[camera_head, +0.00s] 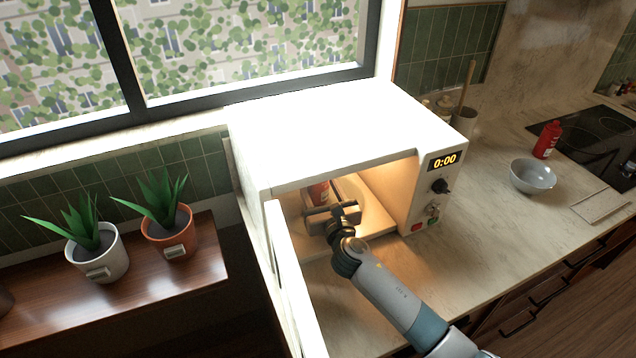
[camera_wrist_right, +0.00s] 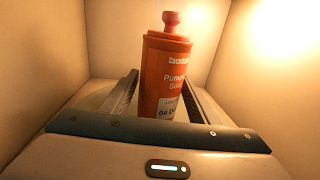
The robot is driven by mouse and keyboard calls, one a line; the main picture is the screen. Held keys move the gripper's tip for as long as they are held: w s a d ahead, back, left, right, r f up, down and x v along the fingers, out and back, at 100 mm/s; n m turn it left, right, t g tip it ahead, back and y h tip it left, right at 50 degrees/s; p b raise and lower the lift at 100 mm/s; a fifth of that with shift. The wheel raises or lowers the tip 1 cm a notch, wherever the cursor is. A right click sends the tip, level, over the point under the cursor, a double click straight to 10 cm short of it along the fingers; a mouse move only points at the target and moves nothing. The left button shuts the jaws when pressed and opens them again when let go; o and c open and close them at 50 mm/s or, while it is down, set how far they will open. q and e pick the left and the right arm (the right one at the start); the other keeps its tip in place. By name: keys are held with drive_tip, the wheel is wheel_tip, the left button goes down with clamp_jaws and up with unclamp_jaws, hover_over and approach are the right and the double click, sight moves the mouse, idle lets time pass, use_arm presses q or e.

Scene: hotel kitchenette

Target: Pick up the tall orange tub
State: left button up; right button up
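The tall orange tub (camera_head: 319,193) stands upright inside the open, lit microwave (camera_head: 315,133). My right gripper (camera_head: 332,212) reaches through the microwave's opening and hides the tub's lower part in the head view. In the wrist view its two fingers (camera_wrist_right: 160,90) are spread, one on each side of the tub. Slim gaps seem to show beside the tub; whether either finger touches it is unclear. My left gripper is not in view.
The microwave door (camera_head: 292,285) hangs open left of my arm. The microwave's walls (camera_wrist_right: 262,75) are close around the gripper. A grey bowl (camera_head: 532,176) and a red bottle (camera_head: 547,139) stand on the counter (camera_head: 480,215) to the right. Two potted plants (camera_head: 168,232) stand on a wooden shelf at left.

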drive_tip(key=c, duration=0.9)
drive_tip(key=shift+o, duration=0.2)
drive_tip(key=shift+r, duration=0.2)
drive_tip(key=shift+r, duration=0.55)
wheel_tip(320, 180, up, 2)
drive_tip(key=shift+r, duration=0.1)
drive_tip(key=b+v, duration=0.3)
drive_tip(key=v, duration=1.5)
drive_tip(key=shift+b, duration=0.4)
